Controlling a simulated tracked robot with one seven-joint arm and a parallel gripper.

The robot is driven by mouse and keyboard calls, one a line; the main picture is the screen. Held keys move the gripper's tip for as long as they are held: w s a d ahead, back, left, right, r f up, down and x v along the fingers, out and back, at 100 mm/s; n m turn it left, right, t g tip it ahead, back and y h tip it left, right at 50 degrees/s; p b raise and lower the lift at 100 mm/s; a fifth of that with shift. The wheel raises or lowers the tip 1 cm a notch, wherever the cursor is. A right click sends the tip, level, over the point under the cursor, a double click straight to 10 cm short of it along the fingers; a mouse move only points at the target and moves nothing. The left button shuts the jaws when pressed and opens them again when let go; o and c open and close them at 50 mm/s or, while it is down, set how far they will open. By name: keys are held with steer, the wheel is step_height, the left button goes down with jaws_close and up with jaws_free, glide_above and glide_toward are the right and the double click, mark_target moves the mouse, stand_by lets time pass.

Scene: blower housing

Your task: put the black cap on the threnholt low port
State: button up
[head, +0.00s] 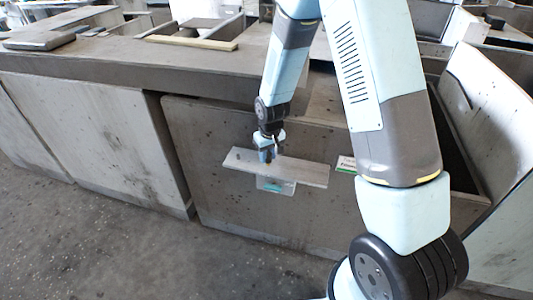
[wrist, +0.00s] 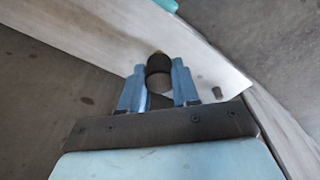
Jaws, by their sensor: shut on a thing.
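My gripper (head: 267,155) is low over a narrow pale ledge (head: 308,174) on the front of the grey housing. In the wrist view its two blue fingers (wrist: 158,76) are shut on the black cap (wrist: 158,64), a short dark cylinder. A small brass-coloured bit shows just beyond the cap's far end; I cannot tell whether the cap touches it. The ledge also runs behind the cap in the wrist view (wrist: 90,36). No label that I can read names the threnholt low port.
A plate with a green label (head: 276,187) hangs below the ledge. Another label (head: 345,163) sits to the right, partly behind my arm. The floor (head: 90,240) in front is clear.

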steer(key=shift+f, duration=0.85)
steer(key=o, duration=1.1)
steer(key=r, duration=0.4)
steer(key=s+r, duration=0.1)
steer(key=r, duration=0.8)
steer(key=shift+s+d+r, duration=0.25)
steer(key=shift+d+r, duration=0.1)
steer(key=s+d+r+m+t, duration=0.1)
steer(key=s+d+r, duration=0.15)
steer(key=r, duration=0.35)
steer(key=s+d+r, duration=0.1)
steer(key=d+r, duration=0.3)
steer(key=r, duration=0.1)
steer(key=s+d+r+m+t, duration=0.1)
steer(key=s+d+r, duration=0.2)
steer(key=s+r, duration=0.2)
steer(key=s+d+r+m+t, duration=0.1)
steer(key=s+d+r, duration=0.3)
steer(key=s, duration=0.4)
steer(key=s+d+r+m+t, duration=0.1)
steer(key=s+d+r+m, duration=0.1)
steer(key=s+d+r, duration=0.2)
steer(key=shift+s+r+h, duration=0.15)
steer(key=shift+s+r, duration=0.45)
steer(key=shift+s, duration=0.3)
steer(key=shift+s+r+h, duration=0.15)
steer(key=shift+s+r, duration=0.45)
steer(key=shift+s, duration=0.3)
